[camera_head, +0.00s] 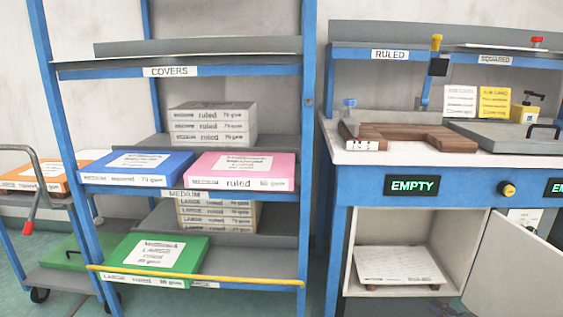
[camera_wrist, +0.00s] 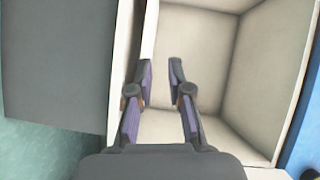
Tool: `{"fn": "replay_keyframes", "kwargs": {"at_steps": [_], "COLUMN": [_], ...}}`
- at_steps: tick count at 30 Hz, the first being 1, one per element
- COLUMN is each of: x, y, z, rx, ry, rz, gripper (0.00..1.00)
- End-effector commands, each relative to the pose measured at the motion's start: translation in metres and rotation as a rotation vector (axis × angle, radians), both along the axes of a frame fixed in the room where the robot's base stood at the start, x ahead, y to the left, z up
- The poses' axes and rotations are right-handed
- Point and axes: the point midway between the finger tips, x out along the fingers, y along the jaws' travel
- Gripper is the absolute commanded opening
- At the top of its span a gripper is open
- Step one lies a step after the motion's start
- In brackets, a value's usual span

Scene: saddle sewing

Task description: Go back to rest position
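My gripper (camera_wrist: 160,75) shows in the wrist view, its two dark fingers with purple pads held apart. It is open, with nothing between the fingers. It points towards a pale, box-like compartment (camera_wrist: 196,60) that looks empty in the part I see. My gripper and arm do not show in the head view.
In the wrist view a grey panel (camera_wrist: 55,65) stands close on the left. In the head view, an open cabinet door (camera_head: 515,265) juts out beside a compartment holding a white sheet (camera_head: 398,264). A blue shelf rack (camera_head: 316,120) with boxes stands to the left.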

Motion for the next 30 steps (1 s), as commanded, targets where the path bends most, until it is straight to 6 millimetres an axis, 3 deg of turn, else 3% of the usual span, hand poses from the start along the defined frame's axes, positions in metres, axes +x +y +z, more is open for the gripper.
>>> {"fn": "replay_keyframes", "kwargs": {"at_steps": [8,17,24,30], "x": [0.036,0.072,0.077,0.064], "y": [-0.011,-0.024,-0.024,-0.014], "z": [0.064,0.163,0.243,0.308], "rx": [-0.208,-0.53,-0.755,-0.913], "ry": [0.027,0.101,0.194,0.291], "rz": [-0.091,-0.232,-0.316,-0.359], "gripper": [0.18,0.18,0.18,0.18]}}
